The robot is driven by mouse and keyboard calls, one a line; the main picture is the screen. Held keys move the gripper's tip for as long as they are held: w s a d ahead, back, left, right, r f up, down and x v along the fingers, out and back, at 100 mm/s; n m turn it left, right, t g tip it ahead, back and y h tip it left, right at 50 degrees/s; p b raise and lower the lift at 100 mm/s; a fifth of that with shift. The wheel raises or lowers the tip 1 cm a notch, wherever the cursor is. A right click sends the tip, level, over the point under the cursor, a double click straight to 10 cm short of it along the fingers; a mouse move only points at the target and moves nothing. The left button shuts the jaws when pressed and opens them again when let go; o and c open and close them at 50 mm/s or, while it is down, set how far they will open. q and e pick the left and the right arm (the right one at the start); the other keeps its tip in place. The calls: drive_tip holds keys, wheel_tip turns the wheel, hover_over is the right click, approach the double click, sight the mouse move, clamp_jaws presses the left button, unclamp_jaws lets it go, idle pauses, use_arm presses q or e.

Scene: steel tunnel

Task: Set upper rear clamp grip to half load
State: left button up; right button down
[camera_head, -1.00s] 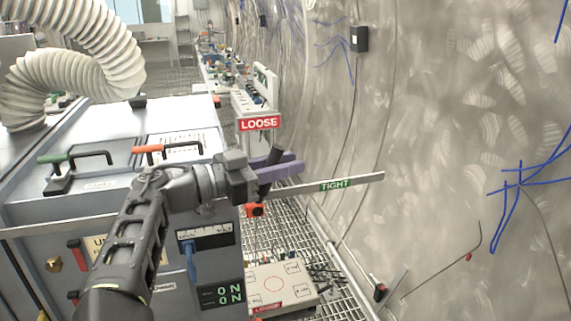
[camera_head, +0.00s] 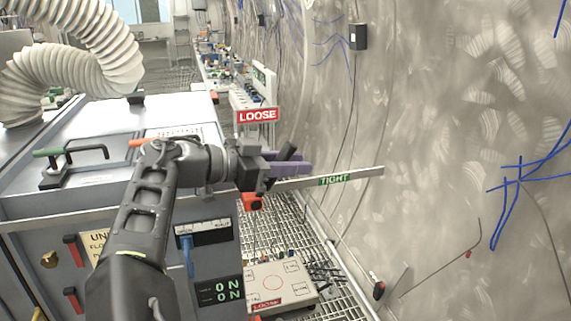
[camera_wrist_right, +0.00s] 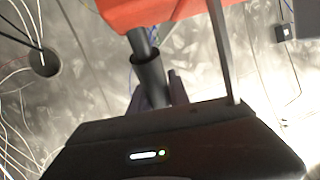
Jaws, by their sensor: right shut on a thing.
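My right gripper (camera_head: 296,165) has purple fingers closed on a black handle (camera_head: 290,149), whose upper end sticks out above them. In the right wrist view a dark rod (camera_wrist_right: 149,78) stands between the fingertips, below a red part (camera_wrist_right: 160,12). A red LOOSE sign (camera_head: 258,115) is above and left of the gripper. A green TIGHT label (camera_head: 334,180) is on a flat pale bar below and right of it. An orange-red part (camera_head: 252,201) hangs just below the gripper. The clamp body is mostly hidden by my arm. My left gripper is out of view.
A white marked panel (camera_head: 280,285) is below, over metal grating. The curved steel wall (camera_head: 440,120) bounds the right side.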

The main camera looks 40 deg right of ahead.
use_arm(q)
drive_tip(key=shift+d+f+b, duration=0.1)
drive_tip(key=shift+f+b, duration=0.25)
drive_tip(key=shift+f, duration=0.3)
use_arm(e)
drive_tip(key=y, duration=0.1)
drive_tip(key=d+f+y, duration=0.1)
drive_tip(key=f, duration=0.1)
drive_tip(key=shift+s+d+f+t+y, duration=0.2)
drive_tip(key=shift+s+d+t+y, duration=0.1)
drive_tip(key=shift+y, duration=0.1)
drive_tip(key=c, duration=1.2)
unclamp_jaws()
drive_tip(key=shift+c, duration=0.2)
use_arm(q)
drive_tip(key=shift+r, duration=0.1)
use_arm(e)
drive_tip(key=shift+w+r, duration=0.1)
